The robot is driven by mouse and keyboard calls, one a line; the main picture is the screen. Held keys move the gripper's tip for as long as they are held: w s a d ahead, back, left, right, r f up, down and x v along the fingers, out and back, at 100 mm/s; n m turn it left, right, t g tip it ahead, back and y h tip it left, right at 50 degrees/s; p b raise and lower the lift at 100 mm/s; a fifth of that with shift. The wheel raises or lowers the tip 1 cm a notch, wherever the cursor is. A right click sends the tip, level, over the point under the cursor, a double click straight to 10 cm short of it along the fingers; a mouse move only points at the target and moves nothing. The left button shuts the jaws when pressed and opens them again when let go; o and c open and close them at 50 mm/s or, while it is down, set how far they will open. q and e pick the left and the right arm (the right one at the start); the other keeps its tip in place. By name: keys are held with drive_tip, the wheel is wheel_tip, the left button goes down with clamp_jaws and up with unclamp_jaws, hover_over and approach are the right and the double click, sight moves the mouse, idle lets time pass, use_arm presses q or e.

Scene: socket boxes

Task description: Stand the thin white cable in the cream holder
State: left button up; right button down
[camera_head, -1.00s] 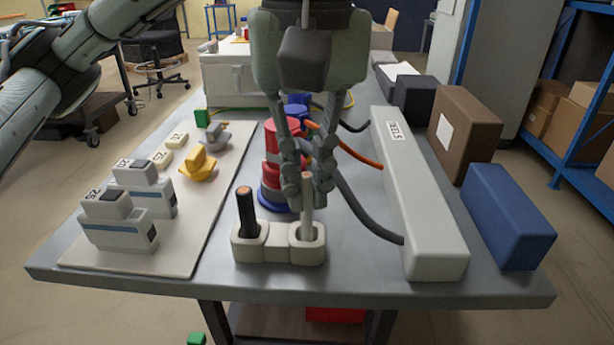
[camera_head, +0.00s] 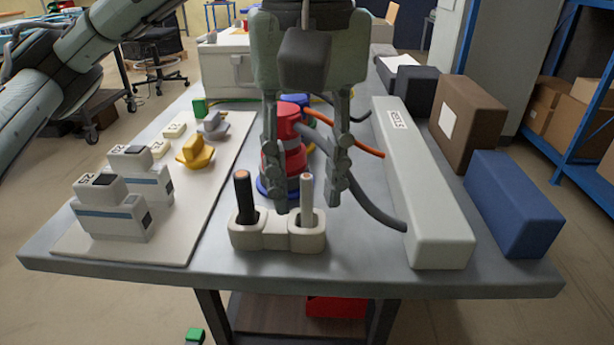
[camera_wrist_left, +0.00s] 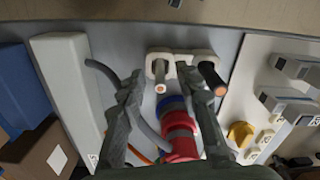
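The cream holder (camera_head: 277,241) stands near the table's front edge and also shows at the top of the left wrist view (camera_wrist_left: 183,53). The thin white cable (camera_head: 306,191) stands upright in its right-hand socket in the head view. A thicker black cable (camera_head: 243,190) stands in the left-hand socket. My left gripper (camera_head: 308,198) is open, with its fingers apart on either side of the white cable. In the left wrist view the white cable (camera_wrist_left: 161,73) shows between the open fingertips, apart from both. My right gripper is not in view.
Red and blue round pieces (camera_head: 281,135) stand behind the holder. A long grey box (camera_head: 425,190) lies to the right, with a dark cable reaching it. A white board (camera_head: 190,220) with grey and yellow parts lies left.

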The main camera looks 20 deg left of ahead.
use_arm(q)
wheel_tip(320, 180, up, 19)
drive_tip(key=p, duration=0.8)
idle(1.5)
